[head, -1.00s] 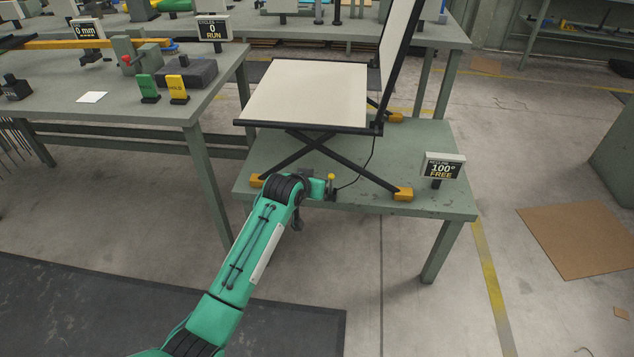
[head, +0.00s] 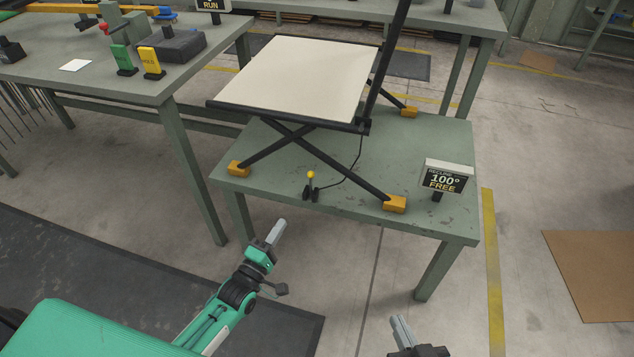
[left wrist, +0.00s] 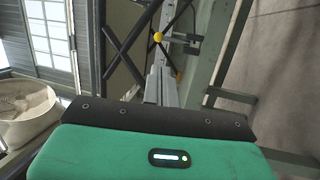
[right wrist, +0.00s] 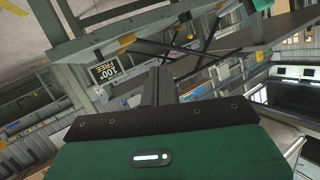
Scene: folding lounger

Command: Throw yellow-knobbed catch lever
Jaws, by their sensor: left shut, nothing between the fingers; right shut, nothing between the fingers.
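The catch lever with its yellow knob (head: 311,175) stands about upright on a small dark mount near the front edge of the green table (head: 415,215). The knob also shows in the left wrist view (left wrist: 158,37), just beyond the fingertips. The folding lounger (head: 300,80) stands behind it on crossed black legs, its backrest cut off at the top. A sign (head: 446,178) reads 100° FREE. My left gripper (head: 279,226) is shut and empty, in front of and below the table edge, apart from the lever. My right gripper (head: 398,322) is shut and empty, lower right.
Orange foot blocks (head: 395,204) sit on the table beside the lever. A thin black cable (head: 352,172) runs from the lever to the lounger. Another workbench (head: 130,85) with small fixtures stands at left. The floor in front of the table is open.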

